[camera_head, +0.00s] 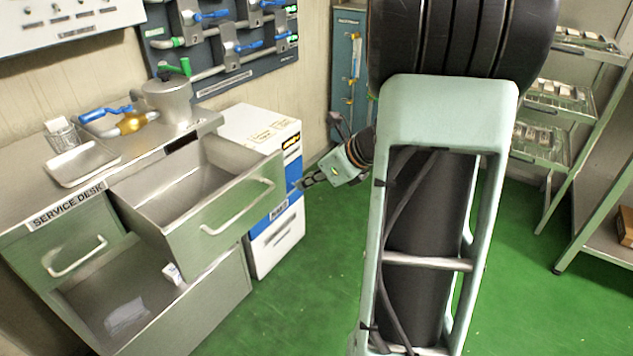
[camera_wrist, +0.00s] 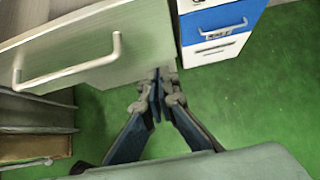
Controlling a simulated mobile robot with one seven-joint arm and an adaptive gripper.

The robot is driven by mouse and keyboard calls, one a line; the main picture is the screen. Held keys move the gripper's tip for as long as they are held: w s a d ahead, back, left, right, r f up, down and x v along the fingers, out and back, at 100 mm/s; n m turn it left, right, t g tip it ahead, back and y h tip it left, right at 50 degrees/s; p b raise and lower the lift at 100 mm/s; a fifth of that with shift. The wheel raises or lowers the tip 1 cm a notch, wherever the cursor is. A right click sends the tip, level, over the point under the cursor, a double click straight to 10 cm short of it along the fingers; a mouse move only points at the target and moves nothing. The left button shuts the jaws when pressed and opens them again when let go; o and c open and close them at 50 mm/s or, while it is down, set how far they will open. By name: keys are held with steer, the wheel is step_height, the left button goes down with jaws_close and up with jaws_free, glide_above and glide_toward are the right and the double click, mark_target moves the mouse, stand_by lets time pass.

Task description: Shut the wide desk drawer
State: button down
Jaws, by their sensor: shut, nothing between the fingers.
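The wide desk drawer is pulled out from the service desk (camera_head: 66,205), its metal tray empty. Its front (camera_head: 232,218) has a bar handle (camera_head: 238,207) and faces the lower right in the head view. In the wrist view the drawer front (camera_wrist: 85,60) and handle (camera_wrist: 66,62) fill the upper left. My gripper (camera_head: 304,184) is shut and empty, to the right of the drawer front. In the wrist view its fingertips (camera_wrist: 157,80) are near the front's lower right corner; I cannot tell whether they touch.
A blue-and-white cabinet (camera_head: 277,225) stands right of the drawer. Green floor is clear in front; shelves (camera_head: 560,150) stand at right.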

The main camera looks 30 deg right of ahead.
mark_target(278, 184)
steer(key=w, duration=0.1)
steer(key=w+a+f, duration=0.1)
steer(key=w, duration=0.1)
steer(key=w+a+b, duration=0.1)
steer(key=w, duration=0.1)
steer(key=shift+a+f, duration=0.25)
steer(key=shift+f, duration=0.15)
steer(key=shift+w+a, duration=0.1)
